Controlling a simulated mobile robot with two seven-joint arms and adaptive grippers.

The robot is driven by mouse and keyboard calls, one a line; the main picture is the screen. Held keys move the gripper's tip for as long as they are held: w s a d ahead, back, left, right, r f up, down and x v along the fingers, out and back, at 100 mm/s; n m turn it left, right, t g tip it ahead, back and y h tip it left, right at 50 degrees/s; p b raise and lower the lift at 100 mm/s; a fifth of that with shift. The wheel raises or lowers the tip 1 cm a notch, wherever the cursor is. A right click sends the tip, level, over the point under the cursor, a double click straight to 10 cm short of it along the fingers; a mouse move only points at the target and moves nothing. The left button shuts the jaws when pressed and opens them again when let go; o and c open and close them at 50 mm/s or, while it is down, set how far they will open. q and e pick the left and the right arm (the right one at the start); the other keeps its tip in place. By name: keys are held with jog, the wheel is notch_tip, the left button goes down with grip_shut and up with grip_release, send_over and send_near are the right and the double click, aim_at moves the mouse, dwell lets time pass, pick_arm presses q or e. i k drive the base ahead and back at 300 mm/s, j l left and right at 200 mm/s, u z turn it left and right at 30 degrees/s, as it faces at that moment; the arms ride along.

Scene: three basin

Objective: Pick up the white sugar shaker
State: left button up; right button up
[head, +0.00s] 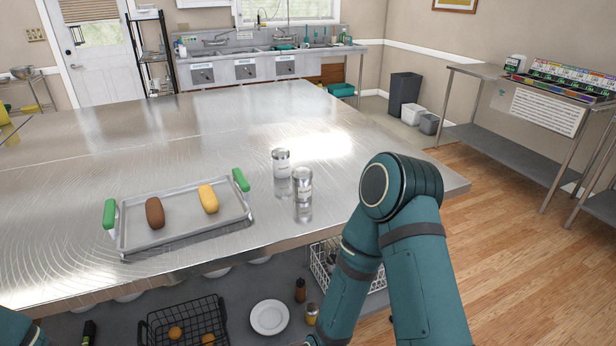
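Two small cylindrical shakers stand upright on the steel table (100,165), right of its middle. The farther shaker (281,165) has a pale body with a small label. The nearer shaker (303,187) looks similar, with a silvery top and a dark-lettered label. The labels are too small to read, so I cannot tell which one is the white sugar shaker. The two stand close together, apart from the tray. My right arm shows bent at the lower right, its elbow beside the table's right part; its gripper is out of view. My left gripper is also out of view.
A metal tray (180,236) with green handles holds a brown loaf (155,213) and a yellow one (208,199). A shelf below holds a black wire basket (185,322), a white plate (269,317) and a white rack. The table behind the shakers is clear.

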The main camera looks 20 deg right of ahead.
aim_at(280, 156)
jog(key=l, duration=1.45)
jog(key=i, duration=0.05)
